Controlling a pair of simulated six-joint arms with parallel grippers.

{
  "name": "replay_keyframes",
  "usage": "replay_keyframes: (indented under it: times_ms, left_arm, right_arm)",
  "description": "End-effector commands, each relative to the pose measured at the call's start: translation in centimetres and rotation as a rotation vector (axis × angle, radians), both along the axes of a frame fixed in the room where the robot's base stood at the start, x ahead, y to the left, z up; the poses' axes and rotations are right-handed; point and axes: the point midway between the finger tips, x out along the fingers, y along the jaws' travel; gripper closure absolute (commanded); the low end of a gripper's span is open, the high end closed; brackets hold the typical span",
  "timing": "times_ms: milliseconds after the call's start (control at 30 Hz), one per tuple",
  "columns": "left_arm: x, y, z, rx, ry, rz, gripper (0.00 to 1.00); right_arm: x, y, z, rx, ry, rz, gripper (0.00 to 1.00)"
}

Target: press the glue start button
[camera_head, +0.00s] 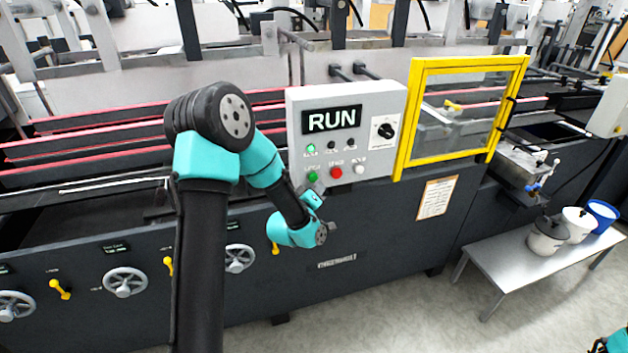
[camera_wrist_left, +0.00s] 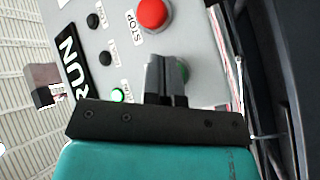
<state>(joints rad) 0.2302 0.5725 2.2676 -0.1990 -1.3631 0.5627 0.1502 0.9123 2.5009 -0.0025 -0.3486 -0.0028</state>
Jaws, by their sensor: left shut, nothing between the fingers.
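The grey control box (camera_head: 345,125) has a row of push buttons. A green button (camera_head: 313,176) is at the left, a red button (camera_head: 335,172) in the middle and a white one (camera_head: 360,168) at the right. My left gripper (camera_wrist_left: 166,62) is shut and empty. Its fingertips are in front of the green button (camera_wrist_left: 183,70), which they partly hide in the left wrist view; I cannot tell whether they touch it. The red button, marked STOP (camera_wrist_left: 152,14), is beside them there.
The box also carries a RUN display (camera_head: 332,119), a lit green lamp (camera_head: 311,148) and a black rotary knob (camera_head: 384,128). A yellow-framed guard (camera_head: 402,120) stands right of the box. Handwheels (camera_head: 125,282) and yellow levers line the machine's front. A low table (camera_head: 490,262) with buckets stands at right.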

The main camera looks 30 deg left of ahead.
Motion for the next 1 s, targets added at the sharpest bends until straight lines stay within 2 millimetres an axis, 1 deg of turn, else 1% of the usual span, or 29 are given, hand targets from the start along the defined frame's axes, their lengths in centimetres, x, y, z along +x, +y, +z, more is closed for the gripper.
replay_keyframes:
  times_ms: [433, 1000]
  left_arm:
    - [-0.3, -0.4, 0.0, -0.001, 0.0, -0.001, 1.0]
    - [-3.0, -3.6, 0.0, -0.001, 0.0, -0.001, 1.0]
  right_arm:
    - [0.0, 0.0, 0.0, 0.0, 0.0, 0.0, 1.0]
    - [0.0, 0.0, 0.0, 0.0, 0.0, 0.0, 1.0]
